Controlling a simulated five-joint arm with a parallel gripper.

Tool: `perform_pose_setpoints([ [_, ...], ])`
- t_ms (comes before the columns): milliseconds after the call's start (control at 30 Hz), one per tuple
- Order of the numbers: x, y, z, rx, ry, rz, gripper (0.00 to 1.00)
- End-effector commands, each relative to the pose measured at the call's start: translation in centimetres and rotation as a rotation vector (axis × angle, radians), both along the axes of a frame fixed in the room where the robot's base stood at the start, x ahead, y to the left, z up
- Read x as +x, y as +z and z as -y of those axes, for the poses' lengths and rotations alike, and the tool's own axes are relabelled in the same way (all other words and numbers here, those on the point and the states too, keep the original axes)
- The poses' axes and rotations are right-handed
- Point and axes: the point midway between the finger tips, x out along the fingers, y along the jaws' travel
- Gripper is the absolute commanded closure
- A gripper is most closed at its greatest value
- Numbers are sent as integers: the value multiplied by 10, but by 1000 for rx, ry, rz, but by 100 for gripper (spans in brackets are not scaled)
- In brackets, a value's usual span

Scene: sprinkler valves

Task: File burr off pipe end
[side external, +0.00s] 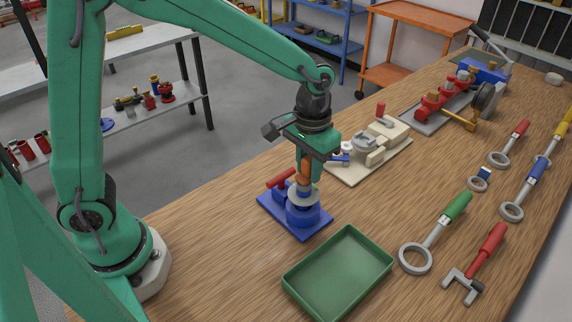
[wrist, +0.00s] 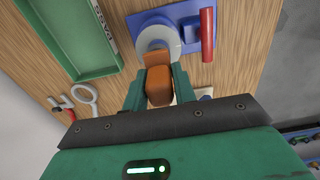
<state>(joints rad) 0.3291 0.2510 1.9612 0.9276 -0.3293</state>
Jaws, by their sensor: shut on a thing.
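A blue fixture (side external: 301,215) stands on the bench, with a round blue body, a pale grey disc (wrist: 157,40) on top and a red handle (side external: 281,178) at its side. My gripper (side external: 308,172) points down over the disc. It is shut on an orange-brown piece (wrist: 158,86), whose lower end is at or just above the disc; I cannot tell if they touch. The red handle (wrist: 207,35) shows right of the disc in the wrist view. I cannot make out a burr or a file by shape.
An empty green tray (side external: 338,275) lies in front of the fixture. A cream fixture (side external: 372,150) stands behind it. Red valves (side external: 436,100) on a grey plate stand farther back. Several ring-ended tools, including a green-handled one (side external: 436,232), lie at the right.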

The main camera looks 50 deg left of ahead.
Motion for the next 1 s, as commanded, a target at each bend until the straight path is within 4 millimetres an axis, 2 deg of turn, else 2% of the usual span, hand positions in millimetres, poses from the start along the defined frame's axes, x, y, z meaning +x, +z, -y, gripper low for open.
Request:
perform_pose_setpoints([
  [333, -32, -1, 0, 1, -1, -2, 94],
  [400, -31, 3, 0, 0, 0, -1, 94],
  [500, -31, 26, 0, -1, 0, 3, 94],
  [1000, -31, 69, 0, -1, 0, 2, 94],
])
